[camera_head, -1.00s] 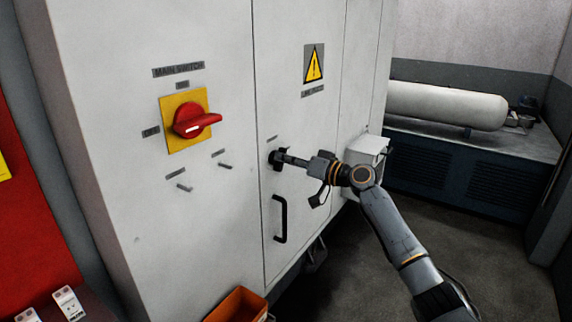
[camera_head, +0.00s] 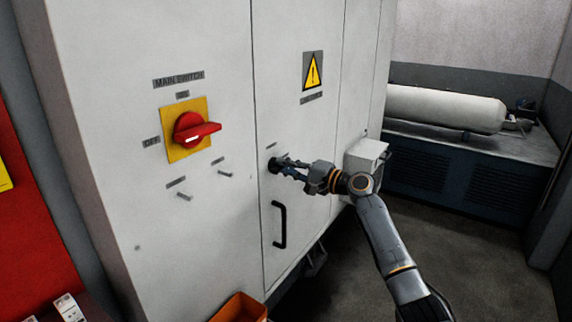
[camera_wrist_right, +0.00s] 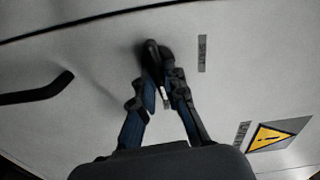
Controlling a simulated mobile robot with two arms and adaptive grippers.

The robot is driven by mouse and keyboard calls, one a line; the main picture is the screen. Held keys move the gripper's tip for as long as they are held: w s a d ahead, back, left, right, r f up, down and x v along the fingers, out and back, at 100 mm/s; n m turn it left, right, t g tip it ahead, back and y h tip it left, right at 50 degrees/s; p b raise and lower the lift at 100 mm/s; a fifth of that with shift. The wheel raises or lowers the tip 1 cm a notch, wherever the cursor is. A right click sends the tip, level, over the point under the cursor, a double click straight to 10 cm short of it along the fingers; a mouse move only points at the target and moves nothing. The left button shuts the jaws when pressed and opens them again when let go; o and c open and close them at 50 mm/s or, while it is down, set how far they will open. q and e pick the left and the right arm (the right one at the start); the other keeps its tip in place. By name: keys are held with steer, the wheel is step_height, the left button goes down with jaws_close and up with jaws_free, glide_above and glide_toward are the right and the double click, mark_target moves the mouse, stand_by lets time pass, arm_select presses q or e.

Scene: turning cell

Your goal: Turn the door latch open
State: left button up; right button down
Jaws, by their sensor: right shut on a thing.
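The door latch (camera_head: 275,164) is a small dark knob on the pale cabinet door (camera_head: 305,140), above the black door handle (camera_head: 279,224). My right gripper (camera_head: 284,164) reaches it from the right and is shut on it. In the right wrist view the two fingertips (camera_wrist_right: 162,88) close around the dark latch (camera_wrist_right: 154,54), which stands out from the door and is partly hidden by the fingers. The handle also shows at the left of the wrist view (camera_wrist_right: 38,92). My left gripper is not in view.
A red main switch (camera_head: 194,129) on a yellow plate and two small pegs (camera_head: 225,173) stick out left of the door. A grey box (camera_head: 366,155) juts out behind my right wrist. An orange bin (camera_head: 240,308) sits below. Floor at right is clear.

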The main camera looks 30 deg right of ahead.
steer(key=shift+d+m, duration=0.1)
steer(key=shift+m, duration=0.6)
steer(key=shift+m+p, duration=0.3)
steer(key=c, duration=1.4)
jaws_free()
steer(key=shift+f, duration=0.1)
steer(key=v, duration=1.2)
